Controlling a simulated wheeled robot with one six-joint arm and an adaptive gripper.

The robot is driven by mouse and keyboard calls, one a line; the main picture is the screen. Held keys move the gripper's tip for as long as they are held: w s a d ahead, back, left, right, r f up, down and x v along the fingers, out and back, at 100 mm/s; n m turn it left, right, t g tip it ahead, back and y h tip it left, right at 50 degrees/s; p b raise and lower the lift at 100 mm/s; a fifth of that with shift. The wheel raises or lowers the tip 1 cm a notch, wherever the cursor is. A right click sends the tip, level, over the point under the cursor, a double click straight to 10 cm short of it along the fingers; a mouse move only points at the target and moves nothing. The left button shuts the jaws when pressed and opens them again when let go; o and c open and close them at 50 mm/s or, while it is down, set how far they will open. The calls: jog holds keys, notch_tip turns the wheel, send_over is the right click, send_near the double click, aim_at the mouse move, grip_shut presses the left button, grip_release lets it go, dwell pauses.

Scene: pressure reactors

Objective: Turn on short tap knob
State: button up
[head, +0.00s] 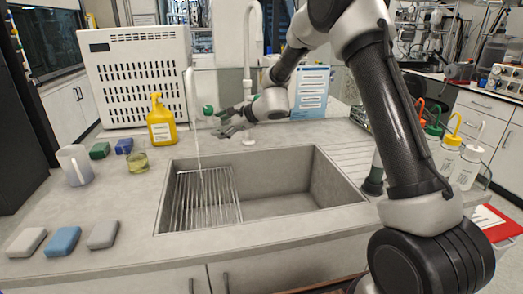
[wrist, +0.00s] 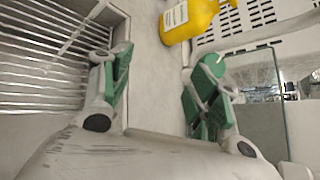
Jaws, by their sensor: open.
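The grey sink (head: 330,180) has a short white tap (head: 190,88) at its back left. A green knob (head: 208,110) shows beside this tap. A thin pale streak like running water drops from the tap to the wire rack. My gripper (head: 232,122) reaches over the back edge of the sink, just right of the green knob. In the wrist view my gripper (wrist: 162,88) has its two green-padded fingers spread wide with nothing between them. A rounded green part (wrist: 212,64) shows at the right finger; I cannot tell whether it is the knob or whether they touch.
A tall white tap (head: 248,75) stands behind my gripper. A yellow bottle (head: 161,122) stands left of the short tap, also in the wrist view (wrist: 190,18). A wire rack (head: 205,195) lies in the sink. A glass beaker (head: 138,160) and sponges (head: 63,241) sit at left.

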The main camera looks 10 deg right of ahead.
jog(key=s+d+n+g+h, duration=0.1)
jog(key=s+d+n+g, duration=0.2)
jog(key=s, duration=0.7)
jog(key=s+d+n+g+h, duration=0.1)
jog(key=s+d+n+g, duration=0.2)
jog(key=s+d+n, duration=0.4)
jog(key=s, duration=0.4)
jog(key=shift+s, duration=0.25)
jog(key=shift+s+f+n+g, duration=0.1)
jog(key=shift+n+g, duration=0.2)
jog(key=s+d+r+n+t+h, duration=0.1)
jog(key=s+d+r+n+h, duration=0.2)
jog(key=s+d, duration=0.7)
jog(key=s+d+r+n+t+h, duration=0.1)
jog(key=s+d+r+n+h, duration=0.2)
jog(key=s+d+r, duration=0.5)
jog(key=s+d+h, duration=0.1)
jog(key=s+d, duration=0.2)
jog(key=s, duration=0.4)
jog(key=shift+n+t+h, duration=0.3)
jog(key=shift+t, duration=0.1)
